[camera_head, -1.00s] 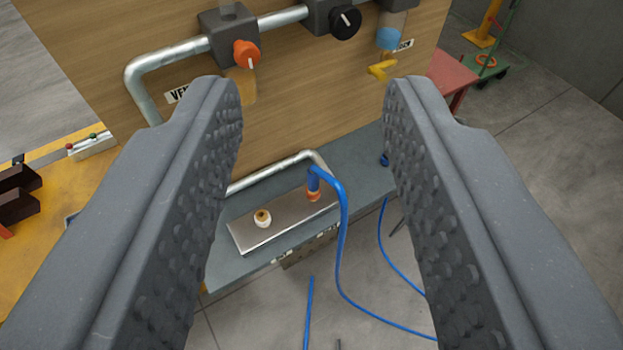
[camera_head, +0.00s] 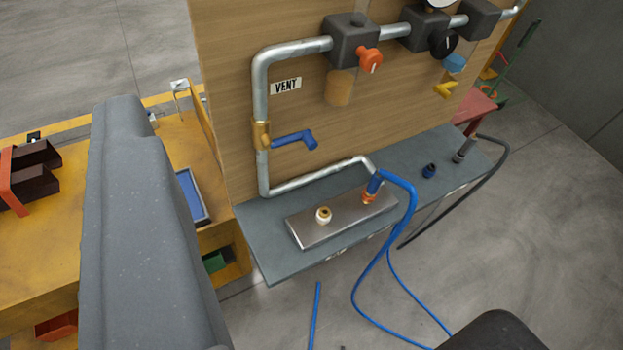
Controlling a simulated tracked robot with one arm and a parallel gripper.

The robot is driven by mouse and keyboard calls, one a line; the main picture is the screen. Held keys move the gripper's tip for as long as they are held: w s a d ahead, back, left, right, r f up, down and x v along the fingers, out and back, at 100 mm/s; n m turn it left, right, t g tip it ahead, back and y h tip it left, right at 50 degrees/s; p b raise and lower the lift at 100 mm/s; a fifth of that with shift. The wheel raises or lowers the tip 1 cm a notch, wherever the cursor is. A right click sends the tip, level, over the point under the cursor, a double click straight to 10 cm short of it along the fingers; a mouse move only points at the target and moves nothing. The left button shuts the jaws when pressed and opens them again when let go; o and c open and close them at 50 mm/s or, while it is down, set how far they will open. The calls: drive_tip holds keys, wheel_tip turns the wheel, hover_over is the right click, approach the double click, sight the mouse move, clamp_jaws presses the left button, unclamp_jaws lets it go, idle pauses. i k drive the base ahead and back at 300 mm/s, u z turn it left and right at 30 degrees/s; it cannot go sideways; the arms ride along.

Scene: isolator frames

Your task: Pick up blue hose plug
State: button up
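A blue hose (camera_head: 358,285) ends in a blue plug (camera_head: 375,184) that stands upright at an orange-ringed port (camera_head: 369,198), on the right end of a metal plate (camera_head: 300,235). A second, short blue piece (camera_head: 429,171) stands apart on the grey shelf; I cannot tell what it is. My gripper (camera_head: 310,208) is open and empty. One grey finger fills the left of the view, and a dark shape at the bottom right looks like the other. The plug lies beyond the fingers, touching neither.
A white and brass fitting (camera_head: 323,214) sits on the plate. A wooden panel (camera_head: 225,100) behind carries metal pipes, a blue lever (camera_head: 295,139), an orange knob (camera_head: 369,60) and a black knob (camera_head: 443,42). A black hose (camera_head: 500,168) stands at the shelf's right. Concrete floor is free at right.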

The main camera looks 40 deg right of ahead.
sight(376, 180)
drive_tip(key=u, duration=0.85)
drive_tip(key=k, duration=1.25)
drive_tip(key=z, duration=1.85)
drive_tip(key=i, duration=1.45)
